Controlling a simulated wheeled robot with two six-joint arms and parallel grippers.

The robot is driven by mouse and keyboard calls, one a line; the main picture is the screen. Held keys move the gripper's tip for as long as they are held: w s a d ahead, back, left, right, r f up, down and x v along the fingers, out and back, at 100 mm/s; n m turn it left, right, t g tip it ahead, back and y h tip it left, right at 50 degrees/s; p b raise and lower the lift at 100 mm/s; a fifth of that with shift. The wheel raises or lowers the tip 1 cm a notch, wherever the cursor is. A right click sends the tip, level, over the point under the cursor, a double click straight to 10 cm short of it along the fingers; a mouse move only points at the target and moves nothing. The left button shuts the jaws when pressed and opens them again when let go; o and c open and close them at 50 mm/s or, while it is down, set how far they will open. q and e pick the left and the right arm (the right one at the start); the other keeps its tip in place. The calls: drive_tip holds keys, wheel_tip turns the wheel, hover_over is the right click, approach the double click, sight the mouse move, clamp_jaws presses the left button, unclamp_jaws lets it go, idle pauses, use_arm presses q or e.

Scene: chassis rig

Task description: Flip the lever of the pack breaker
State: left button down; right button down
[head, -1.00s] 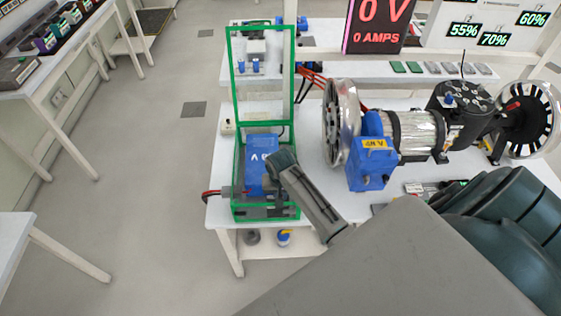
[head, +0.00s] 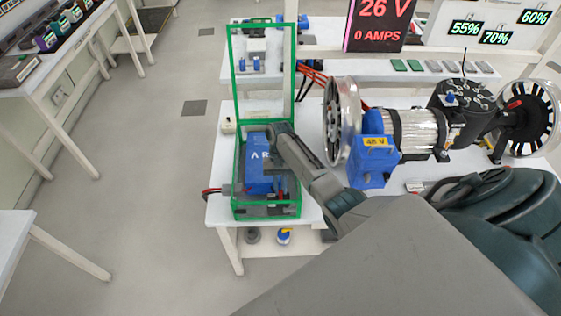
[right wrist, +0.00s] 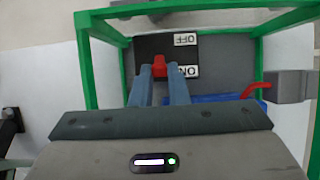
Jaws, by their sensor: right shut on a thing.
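The pack breaker (right wrist: 150,45) shows in the right wrist view as a black plate with white OFF and ON labels. Its red lever (right wrist: 158,62) sits level with the ON label, at that end of the plate. My right gripper (right wrist: 160,71) is shut on the lever, one fingertip on each side of it. In the head view my right arm reaches in from the lower right to the green-framed box (head: 235,150), and its wrist covers part of the blue pack (head: 258,175). The lever cannot be made out there. My left gripper is not in view.
The display (head: 380,25) reads 26 V and 0 AMPS. A motor with a blue 48 V box (head: 372,165) and a wheel (head: 340,120) stand close to the right of my arm. The box's green frame surrounds my gripper.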

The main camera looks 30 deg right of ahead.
idle(0.3)
drive_tip(key=c, duration=1.4)
unclamp_jaws()
